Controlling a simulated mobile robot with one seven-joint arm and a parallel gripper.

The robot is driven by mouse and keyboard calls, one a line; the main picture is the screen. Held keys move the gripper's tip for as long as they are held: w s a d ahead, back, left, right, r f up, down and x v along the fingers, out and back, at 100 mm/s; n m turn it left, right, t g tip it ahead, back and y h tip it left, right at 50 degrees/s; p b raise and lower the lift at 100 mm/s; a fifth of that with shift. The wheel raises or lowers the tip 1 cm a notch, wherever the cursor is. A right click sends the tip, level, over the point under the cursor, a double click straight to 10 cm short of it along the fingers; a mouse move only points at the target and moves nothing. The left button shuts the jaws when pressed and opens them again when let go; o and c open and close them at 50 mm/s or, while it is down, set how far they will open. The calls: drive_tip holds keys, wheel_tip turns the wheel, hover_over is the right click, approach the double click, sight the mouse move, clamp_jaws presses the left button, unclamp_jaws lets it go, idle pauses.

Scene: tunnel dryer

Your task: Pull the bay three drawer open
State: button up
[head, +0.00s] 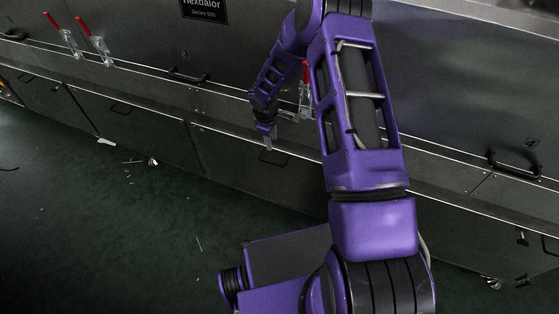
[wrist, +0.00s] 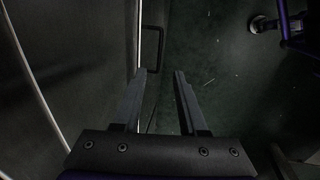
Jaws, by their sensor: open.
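The drawer under my gripper, left of the bay marked 4, has a dark flush front (head: 225,158) that looks shut; no bay three label shows, so I cannot confirm its number. Its dark bar handle (head: 274,158) is just below my gripper (head: 267,142). In the wrist view the handle (wrist: 159,45) stands out from the drawer front, ahead of the fingertips. My gripper (wrist: 160,72) is open, its two fingers apart with nothing between them. The handle looks just beyond the tips; contact is not clear. My arm hides part of the panel behind.
A marker "4" (head: 529,144) is on the right panel above another handle (head: 515,163). Red-handled clamps (head: 96,40) are at the upper left. More drawers (head: 115,106) run left along the dryer. The green floor (head: 90,220) in front has small scattered debris.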

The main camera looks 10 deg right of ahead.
drive_tip(key=b, duration=0.2)
hover_over(275, 161)
drive_tip(key=s, duration=0.4)
wheel_tip(275, 161, down, 16)
drive_tip(key=shift+s+a, duration=0.1)
drive_tip(key=shift+a, duration=0.25)
drive_tip(key=shift+r, duration=0.1)
clamp_jaws()
idle(0.4)
